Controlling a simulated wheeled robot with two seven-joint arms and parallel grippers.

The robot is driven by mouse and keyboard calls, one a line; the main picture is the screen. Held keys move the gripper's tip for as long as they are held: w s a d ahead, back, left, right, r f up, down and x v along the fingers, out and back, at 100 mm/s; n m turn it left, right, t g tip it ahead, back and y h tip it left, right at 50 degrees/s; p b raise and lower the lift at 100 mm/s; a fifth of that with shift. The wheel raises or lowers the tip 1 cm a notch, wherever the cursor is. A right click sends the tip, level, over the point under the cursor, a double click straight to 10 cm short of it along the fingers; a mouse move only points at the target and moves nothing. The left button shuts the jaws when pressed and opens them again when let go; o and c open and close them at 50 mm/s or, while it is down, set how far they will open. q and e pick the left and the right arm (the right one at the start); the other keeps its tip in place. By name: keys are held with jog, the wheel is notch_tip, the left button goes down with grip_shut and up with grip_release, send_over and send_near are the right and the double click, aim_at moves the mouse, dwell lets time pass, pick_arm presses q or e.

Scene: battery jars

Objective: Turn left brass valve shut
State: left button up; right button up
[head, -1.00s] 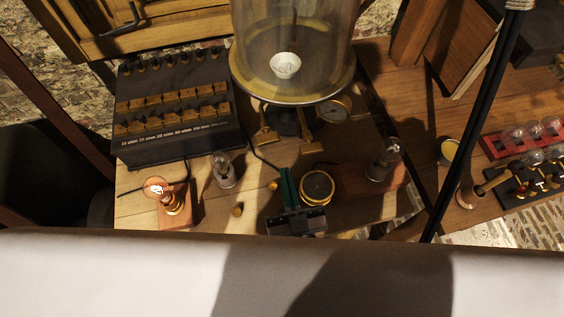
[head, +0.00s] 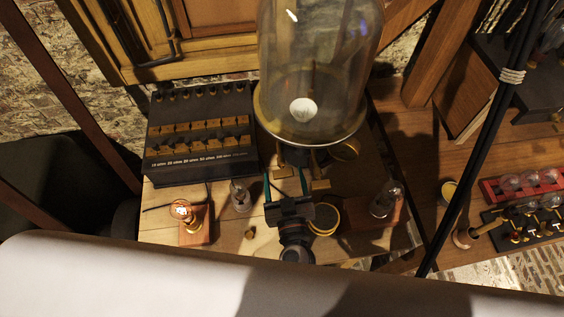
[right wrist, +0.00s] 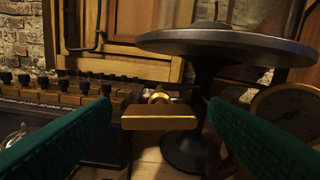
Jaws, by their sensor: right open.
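The left brass valve shows in the right wrist view as a flat brass handle (right wrist: 159,117) on a short stem, lying level in the picture. It sits between the two green fingers of my right gripper (right wrist: 158,125), which is open and apart from it. In the head view my right gripper (head: 286,178) reaches up from the bottom to the front of the bell jar stand, and its body partly hides the left valve. A second brass valve handle (head: 320,184) shows just right of it. My left gripper is in neither view.
The glass bell jar (head: 318,75) stands behind the valves on a dark round plate (right wrist: 230,42). A gauge (right wrist: 285,110) is at the right. A black resistor box (head: 200,140) stands at the left. Bulbs (head: 240,197), (head: 384,200) stand at both sides.

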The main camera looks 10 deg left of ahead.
aim_at(282, 169)
jog(key=shift+x, duration=2.05)
jog(key=shift+c, duration=0.6)
